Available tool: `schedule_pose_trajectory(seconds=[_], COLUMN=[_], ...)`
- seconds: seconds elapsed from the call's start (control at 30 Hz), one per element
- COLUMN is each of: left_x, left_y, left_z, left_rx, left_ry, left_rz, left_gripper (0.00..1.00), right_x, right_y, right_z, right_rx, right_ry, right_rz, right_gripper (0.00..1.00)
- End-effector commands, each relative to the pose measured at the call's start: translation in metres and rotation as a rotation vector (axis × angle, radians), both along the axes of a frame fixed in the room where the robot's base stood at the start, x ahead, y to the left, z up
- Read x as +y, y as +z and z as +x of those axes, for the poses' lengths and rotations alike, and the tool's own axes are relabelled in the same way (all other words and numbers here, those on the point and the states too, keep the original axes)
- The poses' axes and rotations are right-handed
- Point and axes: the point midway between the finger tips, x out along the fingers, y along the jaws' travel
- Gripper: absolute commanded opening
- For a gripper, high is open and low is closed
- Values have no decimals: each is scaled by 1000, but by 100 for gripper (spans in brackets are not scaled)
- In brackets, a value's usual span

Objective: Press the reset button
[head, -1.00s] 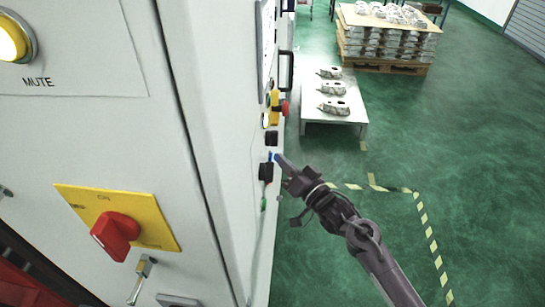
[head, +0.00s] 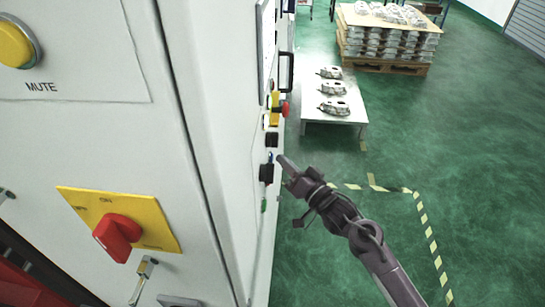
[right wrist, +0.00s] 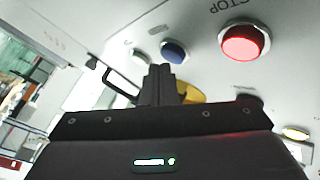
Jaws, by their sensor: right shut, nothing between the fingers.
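A blue button (right wrist: 173,51) sits on the white panel in the right wrist view, just beyond my right fingertips; no reset label is readable. In the head view a small blue spot (head: 270,157) shows on the cabinet's side face, seen edge-on. My right gripper (head: 283,161) is shut and empty, its tip beside that spot with a small gap visible. Its closed fingers also show in the right wrist view (right wrist: 160,80), and I cannot tell there whether they touch anything. My left gripper is not in view.
A red STOP button (right wrist: 243,42) and a white button (right wrist: 139,57) flank the blue one. A red emergency button (head: 285,108), a black handle (head: 287,70) and a black knob (head: 266,173) protrude from the panel. Open green floor (head: 450,150) lies right.

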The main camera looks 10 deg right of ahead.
Motion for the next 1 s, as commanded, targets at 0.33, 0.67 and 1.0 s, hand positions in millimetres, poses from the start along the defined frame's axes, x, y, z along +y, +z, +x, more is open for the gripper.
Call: schedule_pose_trajectory(seconds=[0.33,0.67,1.0], left_x=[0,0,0], left_y=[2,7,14], left_z=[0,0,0], left_rx=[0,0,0], left_ry=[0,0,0], left_rz=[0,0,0], left_gripper=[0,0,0], right_x=[-5,-21,-52], right_y=[0,0,0], right_z=[-2,-6,-15], right_rx=[-1,1,1], right_ry=[-1,-1,-1], right_rz=[0,-2,-2], right_gripper=[0,0,0])
